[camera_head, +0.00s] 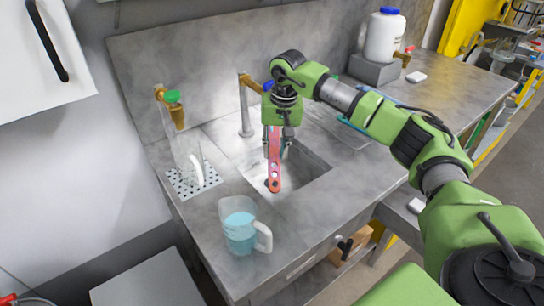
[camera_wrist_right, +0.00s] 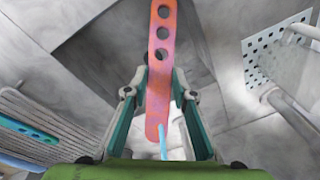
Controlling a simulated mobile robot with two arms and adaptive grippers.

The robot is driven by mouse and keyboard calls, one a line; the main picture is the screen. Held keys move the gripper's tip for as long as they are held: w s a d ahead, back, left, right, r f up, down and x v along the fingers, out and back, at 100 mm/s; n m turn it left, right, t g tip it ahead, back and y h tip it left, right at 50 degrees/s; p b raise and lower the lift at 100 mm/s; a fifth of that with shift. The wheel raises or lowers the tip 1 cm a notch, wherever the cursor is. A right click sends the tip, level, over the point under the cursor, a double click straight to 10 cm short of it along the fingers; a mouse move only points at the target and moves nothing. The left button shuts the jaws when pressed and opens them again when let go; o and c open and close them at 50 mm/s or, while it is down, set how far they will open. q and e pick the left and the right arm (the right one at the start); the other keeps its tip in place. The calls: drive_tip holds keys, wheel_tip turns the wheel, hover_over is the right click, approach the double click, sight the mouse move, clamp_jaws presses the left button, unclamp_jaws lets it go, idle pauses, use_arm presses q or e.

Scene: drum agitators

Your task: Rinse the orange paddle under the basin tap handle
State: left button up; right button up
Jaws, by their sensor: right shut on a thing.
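The orange paddle (camera_head: 274,172), reddish with round holes along it, hangs over the sink basin (camera_head: 308,172). My right gripper (camera_head: 279,143) is shut on it; the wrist view shows the paddle (camera_wrist_right: 161,65) between the two fingers (camera_wrist_right: 160,100). The basin tap (camera_head: 245,108) rises behind the basin, and its blue handle (camera_head: 268,86) is partly hidden by my right wrist. In the wrist view a thin pale-blue strip (camera_wrist_right: 163,145) shows near the paddle's lower end; I cannot tell whether it is water. My left gripper is not in view.
A jug of blue liquid (camera_head: 240,232) stands at the counter's front left. A clear vessel (camera_head: 188,155) is on a perforated plate (camera_head: 178,186) below a green-handled tap (camera_head: 173,97). A white bottle (camera_head: 384,36) stands on a grey block (camera_head: 373,69) at the back right.

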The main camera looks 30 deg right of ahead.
drive_tip(key=shift+s+d, duration=0.1)
drive_tip(key=shift+d, duration=0.2)
drive_tip(key=shift+a, duration=0.15)
drive_tip(key=shift+w+a, duration=0.2)
drive_tip(key=shift+a, duration=0.25)
drive_tip(key=shift+d, duration=0.2)
drive_tip(key=shift+s+d, duration=0.2)
drive_tip(key=shift+d, duration=0.2)
drive_tip(key=shift+s, duration=0.1)
drive_tip(key=s+a, duration=0.2)
drive_tip(key=s, duration=0.5)
drive_tip(key=shift+s+a, duration=0.25)
idle(1.5)
